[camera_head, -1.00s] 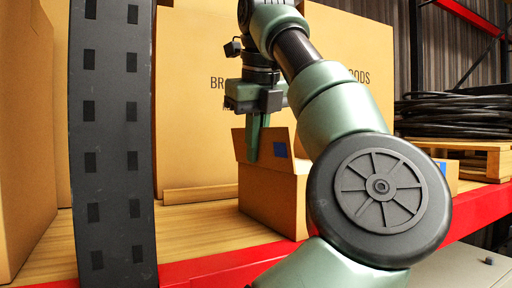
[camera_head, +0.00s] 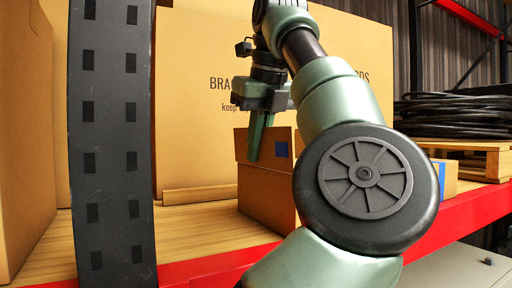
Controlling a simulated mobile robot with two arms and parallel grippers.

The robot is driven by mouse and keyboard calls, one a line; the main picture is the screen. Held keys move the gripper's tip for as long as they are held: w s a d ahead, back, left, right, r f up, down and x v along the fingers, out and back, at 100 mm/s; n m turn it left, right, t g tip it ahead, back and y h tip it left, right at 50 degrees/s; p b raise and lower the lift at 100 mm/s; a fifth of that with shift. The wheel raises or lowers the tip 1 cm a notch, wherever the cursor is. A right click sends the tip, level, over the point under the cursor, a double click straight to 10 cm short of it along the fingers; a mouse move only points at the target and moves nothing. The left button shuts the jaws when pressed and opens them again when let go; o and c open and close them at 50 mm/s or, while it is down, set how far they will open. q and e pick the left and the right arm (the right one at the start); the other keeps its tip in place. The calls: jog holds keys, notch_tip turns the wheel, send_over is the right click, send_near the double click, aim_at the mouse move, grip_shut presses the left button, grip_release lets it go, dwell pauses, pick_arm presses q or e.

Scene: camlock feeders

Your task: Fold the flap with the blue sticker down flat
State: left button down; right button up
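I cannot tell whether the fingertips touch the flap.
A dark upright post (camera_head: 113,150) stands to the left. Large cartons (camera_head: 190,100) fill the back. A red shelf beam (camera_head: 215,264) runs along the front. Coiled black cable (camera_head: 455,115) lies on a pallet (camera_head: 495,162) at the right. Bare wooden shelf (camera_head: 190,235) lies left of the box.

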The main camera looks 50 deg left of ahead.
pick_arm(q)
jog(key=shift+w+f+g, duration=0.1)
jog(key=shift+w+g, duration=0.15)
jog(key=shift+g, duration=0.55)
jog(key=c, duration=1.6)
grip_release()
jog(key=shift+a, duration=0.15)
jog(key=shift+w, duration=0.1)
